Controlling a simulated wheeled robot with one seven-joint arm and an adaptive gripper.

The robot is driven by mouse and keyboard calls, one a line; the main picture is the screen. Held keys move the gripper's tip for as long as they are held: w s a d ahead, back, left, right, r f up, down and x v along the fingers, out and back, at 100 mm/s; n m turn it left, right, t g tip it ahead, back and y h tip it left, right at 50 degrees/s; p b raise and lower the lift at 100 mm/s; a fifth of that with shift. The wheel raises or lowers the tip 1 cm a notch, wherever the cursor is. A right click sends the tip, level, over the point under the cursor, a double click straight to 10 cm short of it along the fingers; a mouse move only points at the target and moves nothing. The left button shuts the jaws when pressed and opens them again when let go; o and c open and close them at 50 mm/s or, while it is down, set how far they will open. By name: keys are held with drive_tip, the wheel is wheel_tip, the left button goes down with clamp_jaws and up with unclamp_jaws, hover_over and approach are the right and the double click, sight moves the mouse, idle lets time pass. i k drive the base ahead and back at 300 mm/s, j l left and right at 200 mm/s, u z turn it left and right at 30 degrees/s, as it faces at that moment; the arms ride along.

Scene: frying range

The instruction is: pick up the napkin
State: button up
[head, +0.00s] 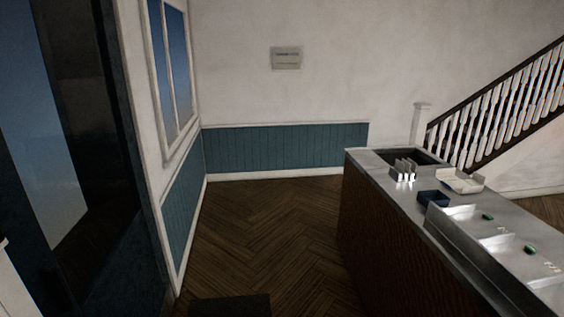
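I cannot pick out the napkin for certain. A small metal holder (403,172) with several white upright pieces stands on the far part of the counter; these pieces may be napkins, but they are too small to tell. My gripper is not in view.
The counter (375,172) has a steel top and brown front. It bears a dark blue box (433,198), an open pale container (461,181) and steel trays (477,222) with small green items. A staircase (500,115) rises behind.

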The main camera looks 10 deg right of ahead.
sight(400, 166)
drive_tip(key=i+j+z, duration=0.1)
drive_tip(key=i+z, duration=0.4)
drive_tip(key=i+j+z, duration=0.5)
drive_tip(key=i, duration=0.2)
drive_tip(key=i+j+z, duration=0.6)
drive_tip(key=i+z, duration=0.3)
drive_tip(key=i+j+z, duration=0.25)
drive_tip(key=z, duration=0.25)
drive_tip(key=i+j+z, duration=0.45)
